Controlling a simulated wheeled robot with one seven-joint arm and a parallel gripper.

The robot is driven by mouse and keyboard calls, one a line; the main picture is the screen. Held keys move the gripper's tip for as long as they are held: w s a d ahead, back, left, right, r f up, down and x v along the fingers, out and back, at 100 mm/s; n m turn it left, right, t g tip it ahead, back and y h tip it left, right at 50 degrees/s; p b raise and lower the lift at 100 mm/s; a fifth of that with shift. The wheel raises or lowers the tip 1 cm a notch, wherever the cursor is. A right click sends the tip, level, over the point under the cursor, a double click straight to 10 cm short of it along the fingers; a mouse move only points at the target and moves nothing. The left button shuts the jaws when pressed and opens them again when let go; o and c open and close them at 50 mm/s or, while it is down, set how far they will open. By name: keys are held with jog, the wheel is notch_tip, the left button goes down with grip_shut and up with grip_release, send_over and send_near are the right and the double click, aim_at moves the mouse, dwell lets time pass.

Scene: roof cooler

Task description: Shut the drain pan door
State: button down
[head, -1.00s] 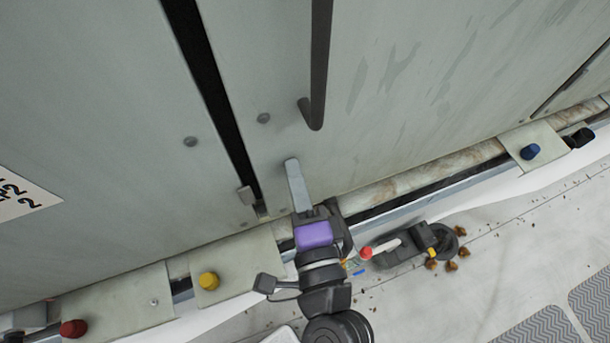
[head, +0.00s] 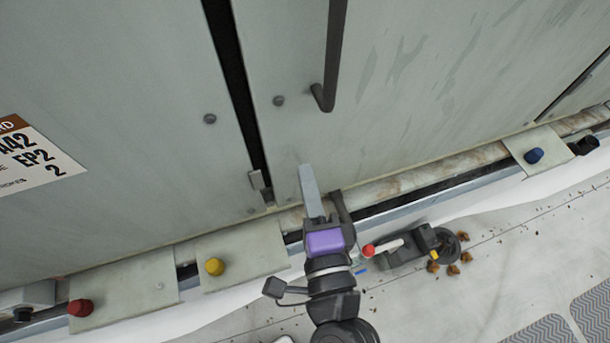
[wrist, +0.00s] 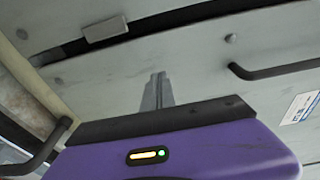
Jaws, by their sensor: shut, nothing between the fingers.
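The grey-green door panel (head: 430,70) with a dark bar handle (head: 325,90) fills the upper right of the head view. A dark gap (head: 238,95) runs along its left edge, so it looks ajar. My gripper (head: 308,170) is shut and empty, its fingers pointing at the lower left part of this panel. Whether the fingertips touch the panel I cannot tell. In the wrist view my gripper (wrist: 158,78) is also shut against a backdrop of the panel (wrist: 200,70), with the handle (wrist: 275,72) to the right and a small latch-like block (wrist: 105,30) at the gap.
A neighbouring panel (head: 100,90) with a label (head: 35,155) stands left of the gap. Below run plates with red (head: 80,308), yellow (head: 214,267) and blue (head: 533,155) knobs. A dark tool-like object (head: 405,245) lies on the pale roof at lower right.

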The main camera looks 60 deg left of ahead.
jog(key=s+b, duration=0.1)
jog(key=s, duration=0.8)
jog(key=shift+s, duration=0.15)
jog(key=shift+d, duration=0.1)
jog(key=w+d+f+n+t+h, duration=0.1)
jog(key=w+d+t+h, duration=0.35)
jog(key=d, duration=0.55)
jog(key=w+d+f+t+h, duration=0.1)
jog(key=w+d+t+h, duration=0.35)
jog(key=d, duration=0.65)
jog(key=s+d+f+n+h, duration=0.1)
jog(key=s+d+h, duration=0.2)
jog(key=d, duration=0.7)
jog(key=s+d+f+n+h, duration=0.2)
jog(key=s+d+h, duration=0.2)
jog(key=s+d, duration=0.3)
jog(key=d, duration=0.4)
jog(key=shift+s+d+f+n+g+h, duration=0.2)
jog(key=shift+s+d+n+g+h, duration=0.1)
jog(key=shift+g, duration=0.1)
